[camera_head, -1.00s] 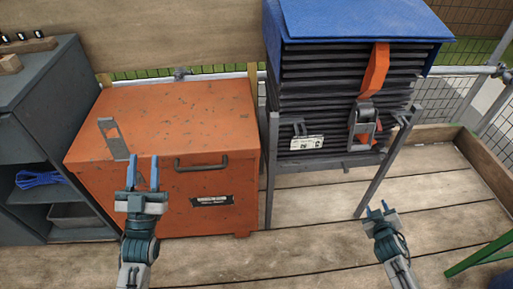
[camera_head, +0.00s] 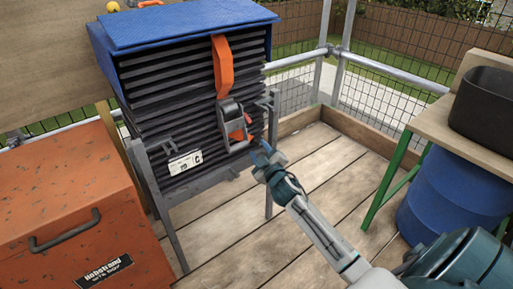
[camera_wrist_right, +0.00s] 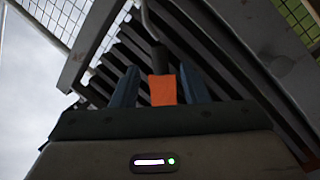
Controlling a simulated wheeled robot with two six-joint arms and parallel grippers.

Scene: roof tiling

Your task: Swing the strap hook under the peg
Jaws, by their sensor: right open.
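An orange strap (camera_head: 221,65) comes from under the blue cover and runs down the front of the dark stack to a grey metal buckle (camera_head: 231,113). A short orange end hangs by the buckle. My right gripper (camera_head: 263,153) is open, just right of and below the buckle. In the right wrist view, the orange strap end (camera_wrist_right: 163,90) shows between its two spread fingers (camera_wrist_right: 160,90). A dark shank with a bent grey metal hook (camera_wrist_right: 148,20) extends beyond it. I cannot make out the peg for certain. My left gripper is out of view.
The dark stack (camera_head: 190,95) under the blue cover (camera_head: 190,27) stands on a grey metal frame (camera_head: 157,205). An orange chest (camera_head: 60,185) is at left. At right are a bench (camera_head: 440,125) with a black tub (camera_head: 485,108) and a blue barrel (camera_head: 450,190). The plank floor between is clear.

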